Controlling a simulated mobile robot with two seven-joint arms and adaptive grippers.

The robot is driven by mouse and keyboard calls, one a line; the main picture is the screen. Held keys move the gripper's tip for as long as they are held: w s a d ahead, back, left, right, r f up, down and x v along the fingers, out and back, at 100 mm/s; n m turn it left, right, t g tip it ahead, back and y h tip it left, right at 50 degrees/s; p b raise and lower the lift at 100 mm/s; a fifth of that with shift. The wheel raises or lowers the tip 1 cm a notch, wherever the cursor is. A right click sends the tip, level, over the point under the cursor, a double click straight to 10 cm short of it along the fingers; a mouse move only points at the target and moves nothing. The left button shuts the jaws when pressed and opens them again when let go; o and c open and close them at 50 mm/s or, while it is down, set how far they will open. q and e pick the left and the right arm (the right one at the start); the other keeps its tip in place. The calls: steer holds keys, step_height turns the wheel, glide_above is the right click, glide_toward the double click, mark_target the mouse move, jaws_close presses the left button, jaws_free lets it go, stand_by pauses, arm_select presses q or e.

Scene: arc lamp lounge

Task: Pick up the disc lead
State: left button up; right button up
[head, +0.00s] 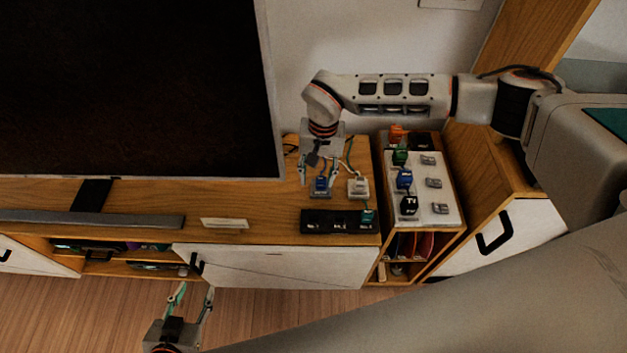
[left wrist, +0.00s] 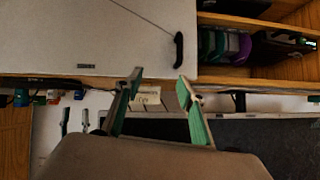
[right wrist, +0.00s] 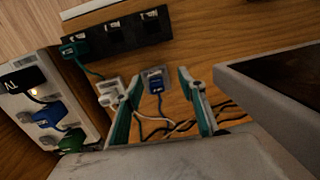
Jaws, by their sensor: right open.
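Several plugs on leads are in view, but I cannot read which label says disc. A blue plug (head: 321,184) sits in a small grey holder on the cabinet top; it also shows in the right wrist view (right wrist: 156,86). My right gripper (head: 319,176) is open above it, fingers on either side, apart from it in the right wrist view (right wrist: 160,77). A white plug (head: 357,186) sits just right of it. My left gripper (head: 196,290) is open and empty in front of the cabinet; the left wrist view shows its spread fingers (left wrist: 160,78).
A black socket strip (head: 325,221) holds a green plug (head: 367,216) at its right end. A white panel (head: 441,193) at right carries green, blue and black plugs. A large screen (head: 130,85) stands left of my right gripper. Loose cables (right wrist: 180,126) lie behind the blue plug.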

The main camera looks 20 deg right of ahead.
mark_target(321, 178)
steer(key=shift+w+d+r+h, duration=0.1)
steer(key=shift+w+d+h, duration=0.1)
steer(key=shift+w+d, duration=0.35)
steer(key=shift+w+d+h, duration=0.2)
steer(key=shift+w+d, duration=0.15)
steer(key=shift+d, duration=0.3)
step_height(321, 178, down, 2)
steer(key=shift+f, duration=0.25)
steer(key=f, duration=0.1)
steer(key=f+b, duration=0.1)
steer(key=f, duration=0.2)
steer(key=shift+w+a+f, duration=0.2)
steer(key=shift+w+f, duration=0.05)
steer(key=shift+w, duration=0.15)
steer(key=shift+f, duration=0.15)
steer(key=c, duration=1.1)
